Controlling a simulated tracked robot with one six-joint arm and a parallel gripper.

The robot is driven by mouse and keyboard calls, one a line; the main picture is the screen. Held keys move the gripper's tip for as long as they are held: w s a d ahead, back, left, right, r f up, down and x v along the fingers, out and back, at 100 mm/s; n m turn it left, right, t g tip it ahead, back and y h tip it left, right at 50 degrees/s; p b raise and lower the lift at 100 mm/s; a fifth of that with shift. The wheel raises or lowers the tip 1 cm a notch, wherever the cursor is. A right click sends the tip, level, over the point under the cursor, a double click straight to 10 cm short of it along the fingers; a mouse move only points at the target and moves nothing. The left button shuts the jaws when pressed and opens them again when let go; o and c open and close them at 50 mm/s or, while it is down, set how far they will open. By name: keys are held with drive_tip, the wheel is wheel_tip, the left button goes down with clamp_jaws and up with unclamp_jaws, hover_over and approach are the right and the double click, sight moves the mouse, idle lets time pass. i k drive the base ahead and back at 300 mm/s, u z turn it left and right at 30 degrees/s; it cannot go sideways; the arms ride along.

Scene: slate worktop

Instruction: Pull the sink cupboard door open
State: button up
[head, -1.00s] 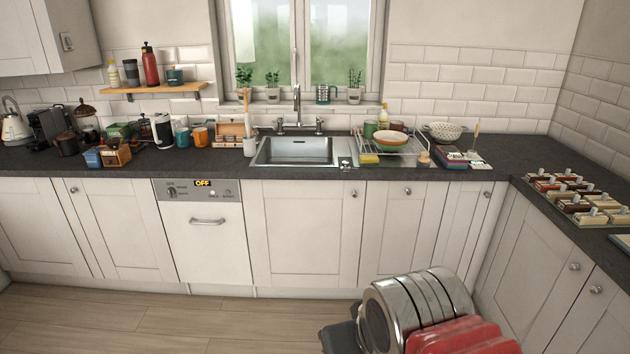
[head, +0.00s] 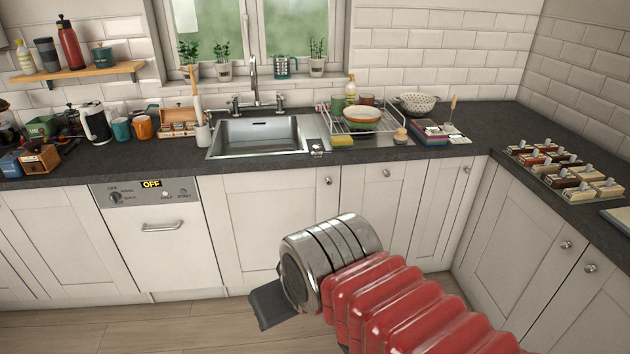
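The sink cupboard door (head: 255,230) is a white panelled door under the sink. It looks shut, flush with its neighbours. Its round metal knob (head: 328,180) is at the top right corner. My arm reaches in from the lower right and hides the door's lower right part. Only a dark part of my gripper (head: 268,304) shows, beyond the silver wrist, low in front of the door. It is below and left of the knob and appears apart from it. The fingertips cannot be made out, so I cannot tell whether they are open.
A dishwasher (head: 160,235) with a bar handle stands left of the door. Another white cupboard door (head: 378,210) with its own knob is on the right. The sink (head: 258,137) and dish rack (head: 362,122) are on the worktop above. Wooden floor (head: 170,325) shows clear in front.

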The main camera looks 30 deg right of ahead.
sight(248, 215)
drive_tip(key=u, duration=0.15)
drive_tip(key=i, duration=1.05)
drive_tip(key=u, duration=0.15)
